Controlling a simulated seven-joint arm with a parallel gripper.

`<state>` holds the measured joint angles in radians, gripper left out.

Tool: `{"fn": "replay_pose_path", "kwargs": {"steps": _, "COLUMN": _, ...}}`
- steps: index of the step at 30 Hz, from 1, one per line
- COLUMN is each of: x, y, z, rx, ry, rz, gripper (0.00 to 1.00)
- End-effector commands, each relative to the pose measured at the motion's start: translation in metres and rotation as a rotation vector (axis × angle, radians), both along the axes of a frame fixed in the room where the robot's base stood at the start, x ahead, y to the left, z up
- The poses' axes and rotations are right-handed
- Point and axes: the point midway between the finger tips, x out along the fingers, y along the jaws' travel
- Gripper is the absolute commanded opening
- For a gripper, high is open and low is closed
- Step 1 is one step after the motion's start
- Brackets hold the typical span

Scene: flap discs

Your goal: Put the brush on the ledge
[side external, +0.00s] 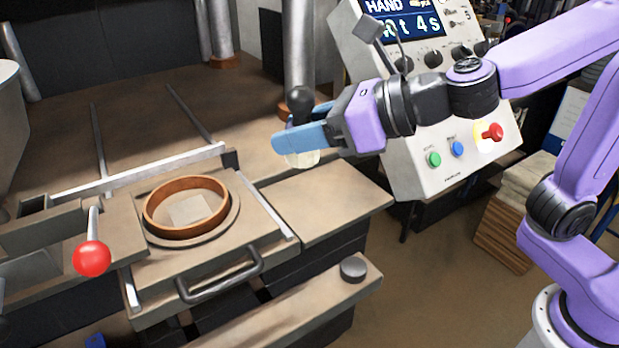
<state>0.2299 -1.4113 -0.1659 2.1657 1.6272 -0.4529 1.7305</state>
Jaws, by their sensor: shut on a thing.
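My gripper (290,141), with blue fingers, is shut on the brush and holds it up in the air. The brush has a dark rounded handle (300,100) above the fingers and pale cream bristles (303,158) below them. The fingers hide its middle. In the picture the brush appears above the back of a flat brown side surface (335,206), right of the ring fixture. A lower front ledge (262,318) runs along the machine's front, with a dark round knob (353,269) at its right end. I cannot tell which surface is the named ledge.
A brown ring (187,179) sits on a sliding plate with a dark handle (220,276). A lever with a red ball (91,259) stands at left. A control panel (450,150) with buttons is behind my arm. The side surface looks bare.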

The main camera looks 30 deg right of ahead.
Motion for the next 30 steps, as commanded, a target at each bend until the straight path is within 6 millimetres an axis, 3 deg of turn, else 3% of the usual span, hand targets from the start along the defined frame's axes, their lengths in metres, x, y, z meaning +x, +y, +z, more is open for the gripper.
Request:
{"fn": "replay_pose_path", "kwargs": {"steps": 9, "x": -0.039, "y": -0.1, "z": -0.024, "rx": 0.001, "ry": 0.001, "rz": -0.193, "gripper": 0.13}}
{"fn": "replay_pose_path", "kwargs": {"steps": 15, "x": -0.049, "y": -0.14, "z": -0.035, "rx": 0.001, "ry": -0.012, "rz": -0.267, "gripper": 0.13}}
{"fn": "replay_pose_path", "kwargs": {"steps": 21, "x": -0.047, "y": -0.15, "z": -0.04, "rx": 0.0, "ry": -0.019, "rz": -0.293, "gripper": 0.13}}
{"fn": "replay_pose_path", "kwargs": {"steps": 30, "x": -0.016, "y": -0.136, "z": -0.055, "rx": -0.003, "ry": -0.019, "rz": -0.298, "gripper": 0.13}}
